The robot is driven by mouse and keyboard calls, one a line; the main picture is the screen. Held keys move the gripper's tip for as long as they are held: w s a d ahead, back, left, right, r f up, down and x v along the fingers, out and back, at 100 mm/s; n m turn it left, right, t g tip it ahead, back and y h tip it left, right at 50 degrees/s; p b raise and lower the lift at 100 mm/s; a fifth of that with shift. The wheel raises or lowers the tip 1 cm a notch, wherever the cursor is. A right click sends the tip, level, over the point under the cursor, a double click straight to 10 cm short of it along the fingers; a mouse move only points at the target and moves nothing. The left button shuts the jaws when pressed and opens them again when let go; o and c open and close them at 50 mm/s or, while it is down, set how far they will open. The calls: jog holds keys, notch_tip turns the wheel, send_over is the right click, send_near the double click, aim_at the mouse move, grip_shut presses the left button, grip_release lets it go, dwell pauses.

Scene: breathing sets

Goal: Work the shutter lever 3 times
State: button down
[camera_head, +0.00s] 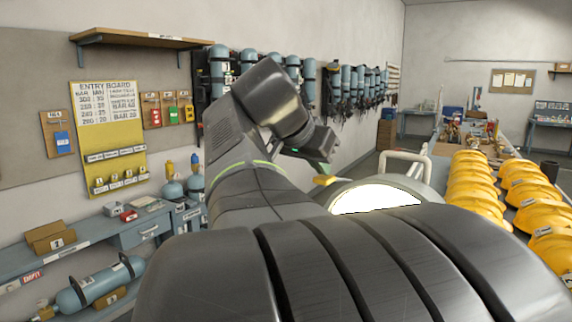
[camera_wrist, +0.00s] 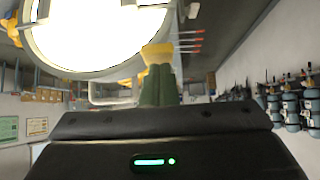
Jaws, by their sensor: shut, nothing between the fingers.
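A large lamp (camera_head: 423,186) with a bright white face stands just beyond my arm in the head view. Its lit face and rim (camera_wrist: 95,38) fill the upper left of the wrist view. A yellow tab, which looks like the shutter lever (camera_head: 325,180), sticks out at the lamp's left side. In the wrist view the yellow lever (camera_wrist: 157,53) is straight off my fingertips. My gripper (camera_wrist: 159,70) is shut and empty, its fingers side by side. In the head view my gripper (camera_head: 322,168) is just above the lever. I cannot tell whether they touch.
Yellow helmets (camera_head: 470,190) stand in rows on the right-hand table. A blue bench (camera_head: 110,245) with a lying cylinder (camera_head: 95,285) runs along the left. Cylinders (camera_head: 350,85) hang on the back wall. A pale tube handle (camera_head: 405,158) rises behind the lamp.

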aim_at(319, 181)
jog(key=b, duration=0.1)
jog(key=f+b, duration=0.1)
jog(key=b, duration=0.1)
jog(key=shift+s+a+f+t, duration=0.15)
jog(key=shift+f+t, duration=0.15)
jog(key=f+t+b, duration=0.1)
jog(key=b, duration=0.2)
jog(key=f+h+b, duration=0.1)
jog(key=b, duration=0.3)
jog(key=s+f+t+h+b, duration=0.1)
jog(key=b, duration=0.3)
jog(key=shift+a+t, duration=0.3)
jog(key=shift+a, duration=0.05)
jog(key=shift+r, duration=0.15)
jog(key=shift+w+r+p, duration=0.1)
jog(key=shift+r+p, duration=0.45)
jog(key=shift+r, duration=0.15)
